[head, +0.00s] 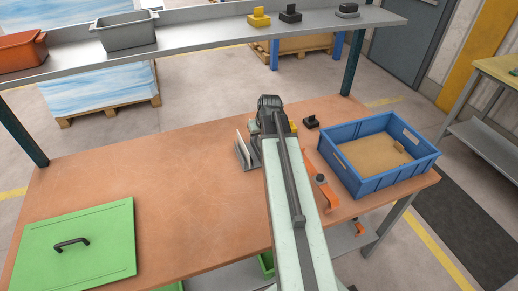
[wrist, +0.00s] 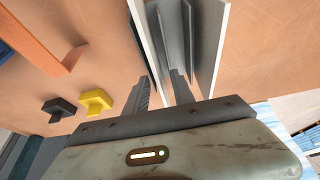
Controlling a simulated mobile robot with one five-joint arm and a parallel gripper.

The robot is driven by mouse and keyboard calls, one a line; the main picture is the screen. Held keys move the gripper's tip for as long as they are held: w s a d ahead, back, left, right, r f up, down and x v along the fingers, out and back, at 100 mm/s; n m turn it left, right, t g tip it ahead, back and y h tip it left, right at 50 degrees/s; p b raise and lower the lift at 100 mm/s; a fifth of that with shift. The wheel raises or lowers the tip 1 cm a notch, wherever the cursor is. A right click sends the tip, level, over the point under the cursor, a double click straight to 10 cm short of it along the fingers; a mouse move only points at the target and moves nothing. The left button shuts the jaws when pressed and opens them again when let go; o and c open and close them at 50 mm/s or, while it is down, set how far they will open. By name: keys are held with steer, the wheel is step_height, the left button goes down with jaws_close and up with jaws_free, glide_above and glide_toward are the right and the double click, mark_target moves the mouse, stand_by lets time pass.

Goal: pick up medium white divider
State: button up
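Two white upright panels stand at a grey rack (head: 247,157) on the table. In the wrist view one white divider (wrist: 147,40) is on the left and a wider white divider (wrist: 211,50) is on the right, with grey rack plates (wrist: 174,35) between them. I cannot tell for sure which is the medium one. My gripper (wrist: 161,85) is open, with its dark fingers on either side of the left white divider's lower end. Whether they touch it I cannot tell. In the head view my arm hides the fingers and part of the rack.
Small yellow (wrist: 96,101) and black (wrist: 59,108) pieces lie near the gripper. A shelf (head: 200,45) spans the back. A green panel (head: 75,245) lies at left; the table's middle is clear.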

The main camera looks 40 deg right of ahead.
jaws_close()
stand_by(1.3)
